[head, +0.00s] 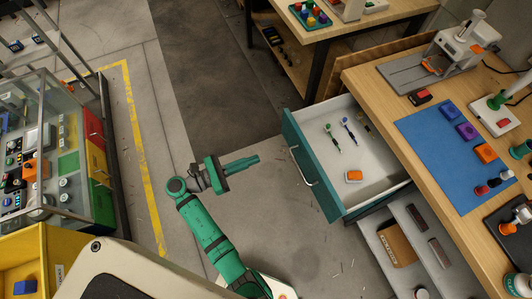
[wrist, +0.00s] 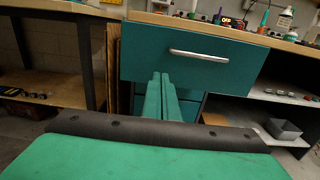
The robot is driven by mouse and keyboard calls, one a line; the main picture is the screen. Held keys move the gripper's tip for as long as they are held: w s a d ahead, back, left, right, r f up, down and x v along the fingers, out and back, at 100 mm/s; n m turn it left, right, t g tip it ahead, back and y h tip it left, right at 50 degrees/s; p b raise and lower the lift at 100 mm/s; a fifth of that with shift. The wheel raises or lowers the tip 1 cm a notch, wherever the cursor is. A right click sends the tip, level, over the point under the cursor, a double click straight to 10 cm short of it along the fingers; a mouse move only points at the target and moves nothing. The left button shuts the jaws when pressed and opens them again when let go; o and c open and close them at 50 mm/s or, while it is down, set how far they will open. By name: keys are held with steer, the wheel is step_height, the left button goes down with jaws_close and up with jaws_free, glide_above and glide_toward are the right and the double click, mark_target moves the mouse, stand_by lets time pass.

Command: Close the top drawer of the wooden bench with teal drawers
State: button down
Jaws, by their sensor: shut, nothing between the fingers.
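The wooden bench (head: 437,138) stands at the right of the head view. Its teal top drawer (head: 317,166) is pulled far out and shows a white inside. Two small tools and an orange item (head: 354,176) lie in it. The drawer front has a silver handle (head: 302,167), which also shows in the wrist view (wrist: 198,55). My green gripper (head: 257,159) is shut and empty, to the left of the drawer front and apart from it in the head view. In the wrist view its fingers (wrist: 161,77) point toward the drawer front, below and left of the handle.
A blue mat (head: 425,140) with colored blocks lies on the bench top. Open grey shelves (head: 375,245) are below the drawer. Another table (head: 345,35) stands at the back. A glass case (head: 55,90) and yellow bin (head: 30,250) are at left. Floor between is clear.

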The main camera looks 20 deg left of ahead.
mark_target(294, 144)
steer(key=x, duration=1.3)
steer(key=shift+w+f, duration=0.1)
